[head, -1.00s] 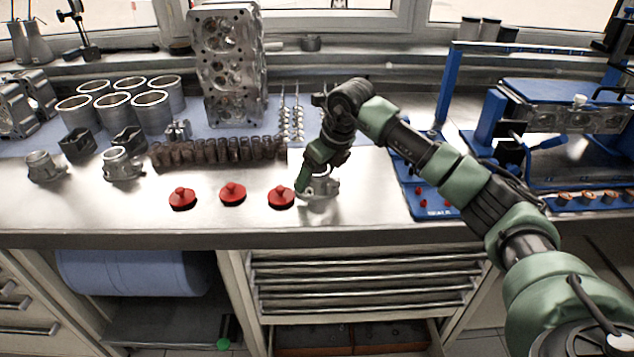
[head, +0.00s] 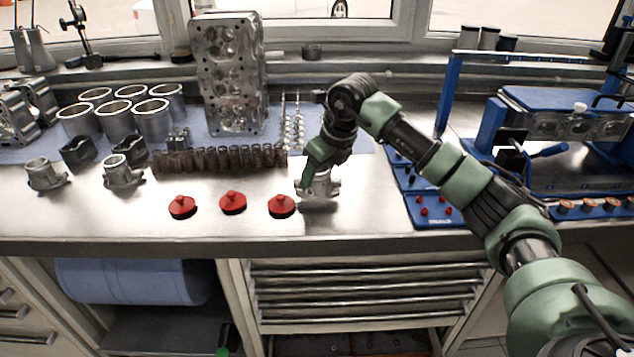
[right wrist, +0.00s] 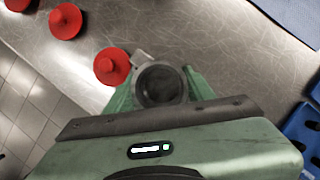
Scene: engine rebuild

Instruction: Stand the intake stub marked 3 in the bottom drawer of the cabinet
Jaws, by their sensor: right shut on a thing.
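A grey metal intake stub (head: 321,187) stands upright at the bench's front, right of the red caps. My right gripper (head: 316,172) is shut on it from above. In the right wrist view the stub's round dark opening (right wrist: 161,85) sits between the green fingers (right wrist: 160,92). No number mark is readable on it. Two similar stubs, one at the far left (head: 44,175) and one further right (head: 122,172), stand on the bench. The cabinet (head: 365,290) is below the bench, and its bottom drawer (head: 385,342) shows at the lower picture edge, apparently open. My left gripper is not in view.
Three red caps (head: 232,203) lie along the bench's front edge. A row of dark cylindrical parts (head: 220,160) and a tall cylinder head (head: 228,80) stand behind. A blue fixture (head: 560,90) and blue tray (head: 430,208) are at the right.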

